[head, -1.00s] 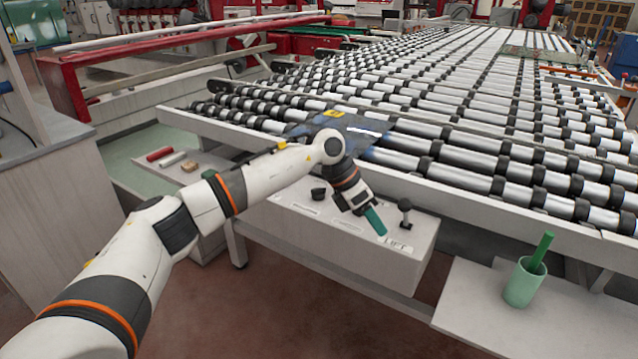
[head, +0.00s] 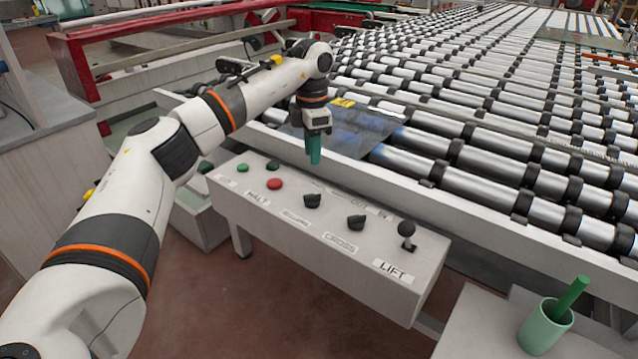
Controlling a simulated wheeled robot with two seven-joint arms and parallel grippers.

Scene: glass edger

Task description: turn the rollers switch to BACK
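The control panel (head: 262,216) is a pale sloped box in front of the roller table. Its rollers switch is a black knob (head: 312,201) above a small label that seems to read ROLLERS; which way it points is too small to tell. My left gripper (head: 314,152), with teal fingers pointing down, hangs above and behind this knob, apart from it. Its fingers show as one narrow strip, so it looks shut, with nothing held. My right gripper is out of view.
A second black knob (head: 356,222) and the LIFT lever (head: 407,233) stand to the right. A red button (head: 275,184) and green buttons (head: 243,168) are to the left. A dark glass sheet (head: 355,126) lies behind. A green cup (head: 545,327) stands front right.

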